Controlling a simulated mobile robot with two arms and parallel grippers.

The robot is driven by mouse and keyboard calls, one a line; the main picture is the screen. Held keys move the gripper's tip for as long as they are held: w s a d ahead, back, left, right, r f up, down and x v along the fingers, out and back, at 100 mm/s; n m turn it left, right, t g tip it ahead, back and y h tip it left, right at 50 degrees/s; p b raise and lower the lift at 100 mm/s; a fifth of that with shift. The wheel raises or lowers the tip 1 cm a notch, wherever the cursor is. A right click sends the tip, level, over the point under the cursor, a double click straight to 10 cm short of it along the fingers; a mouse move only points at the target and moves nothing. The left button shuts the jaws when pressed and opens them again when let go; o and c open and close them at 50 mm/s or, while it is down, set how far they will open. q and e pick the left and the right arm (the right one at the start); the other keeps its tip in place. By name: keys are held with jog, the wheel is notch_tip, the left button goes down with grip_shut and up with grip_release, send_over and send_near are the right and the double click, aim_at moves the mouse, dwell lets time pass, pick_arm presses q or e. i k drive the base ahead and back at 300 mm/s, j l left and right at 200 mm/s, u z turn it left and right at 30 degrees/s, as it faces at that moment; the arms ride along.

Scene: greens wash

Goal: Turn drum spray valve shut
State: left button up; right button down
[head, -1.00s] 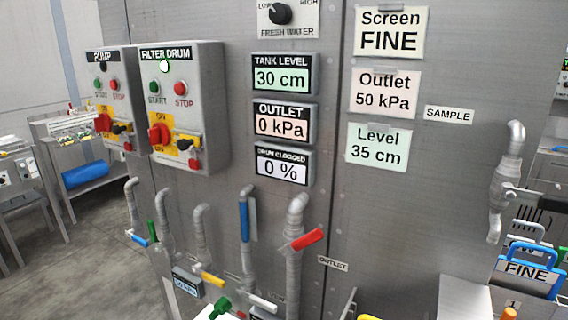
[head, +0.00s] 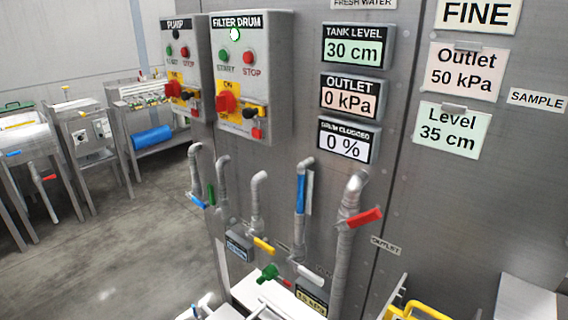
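Several valves with coloured handles sit on pipes along the grey tank wall in the head view. They include a blue lever (head: 198,201) at the left, a green lever (head: 211,195), a yellow lever (head: 263,245), an upright blue lever (head: 300,194), a white lever (head: 309,273), a red lever (head: 364,217) and a low green handle (head: 268,273). No readable label shows which one is the drum spray valve. Neither of my grippers can be made out in this view.
The filter drum box (head: 252,80) and pump box (head: 187,70) are above the pipes. Displays read tank level 30 cm (head: 354,47), outlet 0 kPa (head: 350,97) and drum clogged 0 % (head: 346,140). Yellow rails (head: 425,309) stand at bottom right. Open floor (head: 120,255) is at left.

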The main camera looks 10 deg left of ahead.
aim_at(212, 200)
jog(key=u, duration=1.5)
jog(key=i+u, duration=0.3)
jog(key=i, duration=2.4)
jog(key=i+j+z, duration=0.15)
jog(key=i, duration=0.6)
jog(key=i+j, duration=0.1)
jog(key=i, duration=0.65)
jog(key=z, duration=0.9)
jog(key=i+z, duration=0.1)
jog(key=z, duration=0.3)
jog(key=j+z, duration=0.1)
jog(key=z, duration=0.8)
jog(key=j+z, duration=0.1)
jog(key=z, duration=0.35)
jog(key=i, duration=0.05)
